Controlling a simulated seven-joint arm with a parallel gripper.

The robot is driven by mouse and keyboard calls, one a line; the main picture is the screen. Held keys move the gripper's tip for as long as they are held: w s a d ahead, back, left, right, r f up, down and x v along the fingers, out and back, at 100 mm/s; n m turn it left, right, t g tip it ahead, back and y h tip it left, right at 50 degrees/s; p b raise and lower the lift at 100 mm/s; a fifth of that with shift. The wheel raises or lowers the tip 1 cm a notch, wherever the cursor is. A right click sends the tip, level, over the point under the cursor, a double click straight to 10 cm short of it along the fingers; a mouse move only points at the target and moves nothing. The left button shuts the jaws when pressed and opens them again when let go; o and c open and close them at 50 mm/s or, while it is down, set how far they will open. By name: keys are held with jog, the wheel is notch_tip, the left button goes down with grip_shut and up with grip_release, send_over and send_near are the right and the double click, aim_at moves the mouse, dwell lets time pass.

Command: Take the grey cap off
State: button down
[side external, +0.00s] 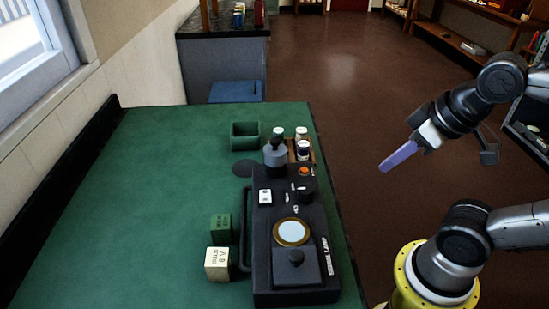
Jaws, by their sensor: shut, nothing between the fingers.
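A grey cap (275,156) with a dark knob on top sits at the far end of the dark panel (263,220) on the green table. What lies under the cap is hidden. My gripper (384,168) has purple fingers pressed together and is empty. It hangs in the air to the right of the panel, beyond the table's right edge, well apart from the cap.
A wooden rack with white-lidded jars (302,150) stands close right of the cap. A green open box (245,136) and a dark disc (244,168) are to its left. Green (221,229) and cream (217,264) blocks sit beside the panel's handle. The table's left half is clear.

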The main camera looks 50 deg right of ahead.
jog(key=c, duration=1.6)
grip_release()
grip_release()
